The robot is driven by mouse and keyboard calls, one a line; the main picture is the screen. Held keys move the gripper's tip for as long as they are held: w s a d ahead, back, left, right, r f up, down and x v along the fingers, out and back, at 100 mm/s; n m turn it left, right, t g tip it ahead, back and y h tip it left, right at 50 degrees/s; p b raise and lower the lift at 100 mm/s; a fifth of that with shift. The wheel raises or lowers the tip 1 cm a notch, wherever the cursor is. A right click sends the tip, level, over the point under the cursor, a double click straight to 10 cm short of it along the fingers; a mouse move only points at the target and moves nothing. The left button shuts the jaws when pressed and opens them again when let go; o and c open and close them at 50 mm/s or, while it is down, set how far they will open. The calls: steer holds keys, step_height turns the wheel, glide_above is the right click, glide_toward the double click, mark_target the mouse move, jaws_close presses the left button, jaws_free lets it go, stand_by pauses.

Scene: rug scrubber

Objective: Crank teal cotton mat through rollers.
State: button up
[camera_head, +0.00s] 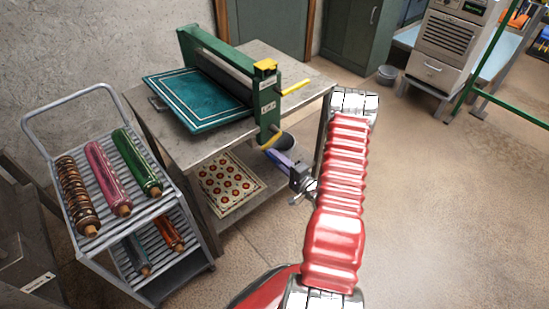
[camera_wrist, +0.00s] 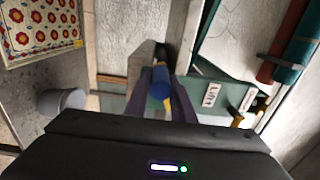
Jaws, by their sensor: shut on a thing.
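The teal mat (camera_head: 198,98), with a pale border line, lies flat on the bed of the green roller press (camera_head: 225,58) on a metal table. Its far right edge lies against the dark roller; whether it is between the rollers I cannot tell. A yellow crank arm (camera_head: 271,142) curves down at the press's near right side. My gripper (camera_head: 273,156) is beside it, below the table top. In the wrist view, its purple fingers (camera_wrist: 161,100) are shut on the blue crank handle (camera_wrist: 160,84). The fingertips are partly hidden in the head view.
A yellow lever (camera_head: 295,87) sticks out right from the press. A patterned mat (camera_head: 228,184) lies on the table's lower shelf, with a grey bucket (camera_wrist: 62,100) nearby. A trolley (camera_head: 74,205) with several coloured rolls stands at left. The floor at right is clear.

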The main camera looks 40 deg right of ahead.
steer(key=shift+d+f, duration=0.2)
steer(key=shift+f, duration=0.45)
steer(key=shift+d+f, duration=0.15)
steer(key=shift+f, duration=0.5)
steer(key=shift+d+f, duration=0.1)
steer(key=shift+d, duration=0.1)
steer(key=o, duration=0.4)
steer(key=shift+d+f, duration=0.15)
steer(key=shift+d, duration=0.05)
steer(key=o, duration=0.8)
steer(key=shift+c, duration=0.2)
steer(key=shift+s+d, duration=0.1)
steer(key=shift+s, duration=0.05)
